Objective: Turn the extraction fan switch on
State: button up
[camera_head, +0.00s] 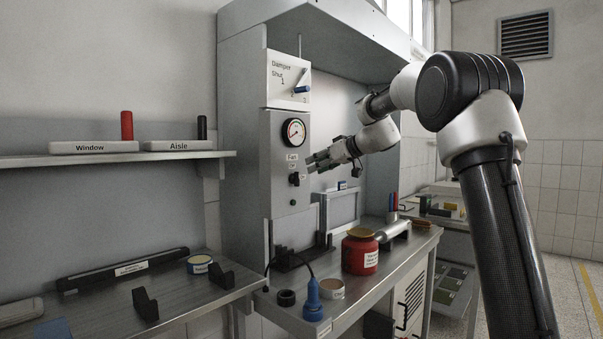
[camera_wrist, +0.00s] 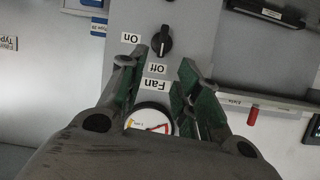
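The fan switch (camera_head: 294,179) is a black rotary knob on the grey control panel (camera_head: 284,200), below the gauge. In the wrist view, which is upside down, the knob (camera_wrist: 163,42) lies just beyond my fingertips. Its long axis lines up with the Off label (camera_wrist: 157,68); the On label (camera_wrist: 131,38) is to one side. The Fan label (camera_wrist: 153,84) shows between my fingers. My gripper (camera_head: 309,162) is open and empty, in front of the panel, slightly above and right of the knob. The fingers appear apart from the knob.
A round gauge (camera_head: 293,132) sits above the switch, and a damper lever (camera_head: 301,89) is higher up. A shelf (camera_head: 110,158) is at left. The space before the knob looks clear.

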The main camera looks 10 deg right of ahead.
aim_at(299, 173)
jog(key=shift+n, duration=0.6)
jog(key=x, duration=0.7)
jog(key=shift+w+a+f, duration=0.1)
jog(key=shift+w+a, duration=0.15)
grip_shut()
